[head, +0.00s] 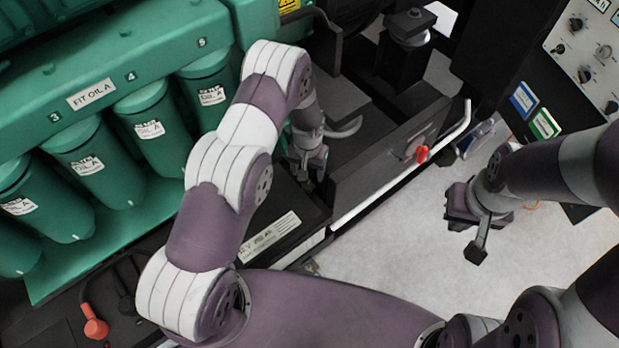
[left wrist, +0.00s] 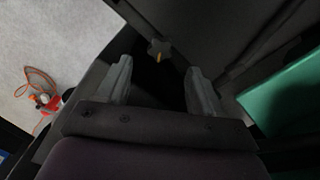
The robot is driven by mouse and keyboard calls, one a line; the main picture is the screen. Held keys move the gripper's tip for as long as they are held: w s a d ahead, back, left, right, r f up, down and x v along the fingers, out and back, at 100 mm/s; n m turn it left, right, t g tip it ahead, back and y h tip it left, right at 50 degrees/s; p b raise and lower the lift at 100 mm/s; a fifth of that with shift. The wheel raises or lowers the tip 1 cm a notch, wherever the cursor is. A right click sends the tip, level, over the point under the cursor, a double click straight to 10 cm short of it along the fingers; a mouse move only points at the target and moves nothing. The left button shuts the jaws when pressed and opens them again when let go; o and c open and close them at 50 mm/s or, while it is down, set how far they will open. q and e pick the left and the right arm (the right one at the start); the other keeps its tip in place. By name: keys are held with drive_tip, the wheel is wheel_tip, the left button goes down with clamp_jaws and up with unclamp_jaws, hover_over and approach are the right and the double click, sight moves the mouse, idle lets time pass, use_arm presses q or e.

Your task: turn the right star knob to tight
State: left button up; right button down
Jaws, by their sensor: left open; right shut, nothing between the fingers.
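A dark star knob (left wrist: 158,48) with a yellow mark shows in the left wrist view, just beyond and between the fingertips of my left gripper (left wrist: 158,74). The fingers are open on either side of the view's middle, and I see nothing between them. In the head view my left gripper (head: 311,165) reaches down beside the dark frame next to the green engine; the star knob is not distinguishable there. My right gripper (head: 457,209) is shut and empty over the pale floor, well away from the knob. I cannot read the knob's setting.
The green engine (head: 110,60) with several oil filters fills the left. A dark box with a red knob (head: 421,154) and a pale rail stands right of my left gripper. A control panel (head: 590,50) is at upper right. An orange cable (left wrist: 40,82) lies on the floor.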

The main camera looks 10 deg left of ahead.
sight(308, 185)
use_arm(q)
wheel_tip(308, 185, down, 7)
drive_tip(key=shift+w+p, duration=0.1)
drive_tip(key=shift+p, duration=0.4)
drive_tip(key=c, duration=1.1)
